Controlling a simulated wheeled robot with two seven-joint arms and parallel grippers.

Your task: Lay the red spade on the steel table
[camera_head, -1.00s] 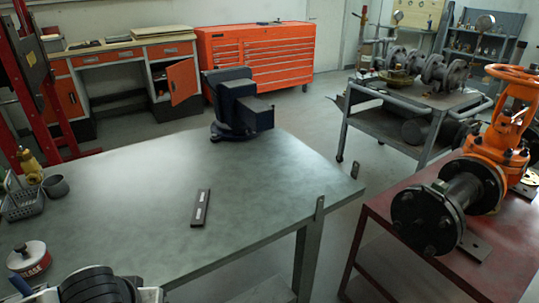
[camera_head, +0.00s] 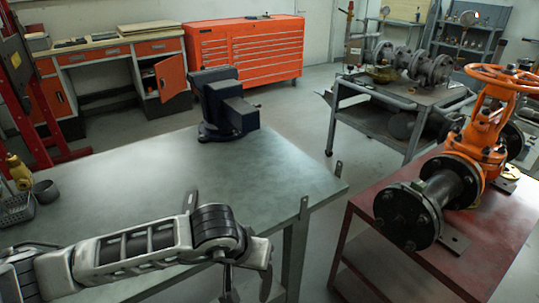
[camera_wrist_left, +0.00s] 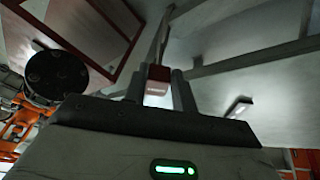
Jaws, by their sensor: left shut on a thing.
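In the left wrist view my left gripper (camera_wrist_left: 160,84) is shut on a small red piece with a pale lower face, the red spade (camera_wrist_left: 157,73). The rest of the spade is hard to make out. The steel table (camera_head: 130,180) fills the left of the head view. My left arm reaches in over its near part, with the wrist near the table's front right edge. Dark thin shapes hang below that wrist; I cannot tell which are gripper and which are spade. My right gripper is out of view.
A dark vise (camera_head: 224,105) stands at the table's far edge. A grey cup (camera_head: 45,191) and a wire basket (camera_head: 16,208) stand at left. The orange gate valve (camera_head: 475,150) is on the red bench (camera_head: 440,268) at right.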

